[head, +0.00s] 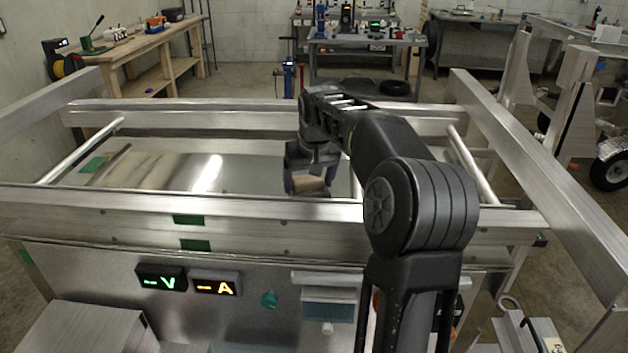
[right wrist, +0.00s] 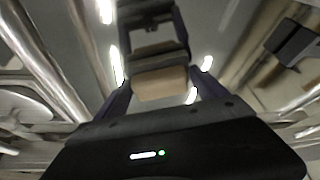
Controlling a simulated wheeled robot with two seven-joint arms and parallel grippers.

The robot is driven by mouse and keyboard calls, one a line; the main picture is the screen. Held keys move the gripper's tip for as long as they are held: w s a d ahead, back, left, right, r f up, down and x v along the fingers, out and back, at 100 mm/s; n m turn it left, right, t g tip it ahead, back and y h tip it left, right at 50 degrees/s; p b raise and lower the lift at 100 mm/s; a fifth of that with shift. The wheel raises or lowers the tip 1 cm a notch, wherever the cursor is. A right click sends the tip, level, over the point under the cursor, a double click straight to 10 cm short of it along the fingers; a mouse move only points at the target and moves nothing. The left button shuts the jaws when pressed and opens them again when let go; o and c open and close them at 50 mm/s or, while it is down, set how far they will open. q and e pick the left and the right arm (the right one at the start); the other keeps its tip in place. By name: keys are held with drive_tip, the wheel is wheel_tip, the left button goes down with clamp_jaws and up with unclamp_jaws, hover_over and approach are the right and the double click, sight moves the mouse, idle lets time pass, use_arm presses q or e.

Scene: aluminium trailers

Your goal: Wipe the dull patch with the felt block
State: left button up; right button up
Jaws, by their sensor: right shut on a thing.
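My right gripper (head: 307,186) reaches over the aluminium trailer bed and is shut on the tan felt block (head: 308,183). In the right wrist view the felt block (right wrist: 160,82) sits between the two dark fingers. The block is low, near the inner side of the front rail; I cannot tell whether it touches the metal sheet (head: 245,172). A dull, brownish area (head: 140,168) shows on the left part of the sheet, left of a bright glare streak; I cannot tell whether it is the dull patch or a reflection. My left gripper is not in view.
The trailer's front rail (head: 120,202) and right side beam (head: 530,165) frame the bed. Round bars (head: 82,152) cross its ends. Green tape marks the front rail. Panel meters (head: 162,278) sit below. A wooden bench (head: 150,50) stands far left.

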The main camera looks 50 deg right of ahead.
sight(279, 190)
drive_tip(key=shift+w+a+f, duration=0.15)
drive_tip(key=shift+w+a, duration=0.75)
drive_tip(key=shift+w, duration=0.05)
drive_tip(key=shift+w+a+p, duration=0.7)
drive_tip(key=shift+w+a, duration=0.2)
drive_tip(key=shift+w, duration=0.15)
drive_tip(key=shift+w+a, duration=0.4)
drive_tip(key=shift+w, duration=0.15)
drive_tip(key=shift+w+a+r+p, duration=0.25)
drive_tip(key=shift+w+a+p, duration=0.55)
drive_tip(key=shift+w, duration=0.25)
drive_tip(key=shift+w+a, duration=0.35)
drive_tip(key=shift+w, duration=0.2)
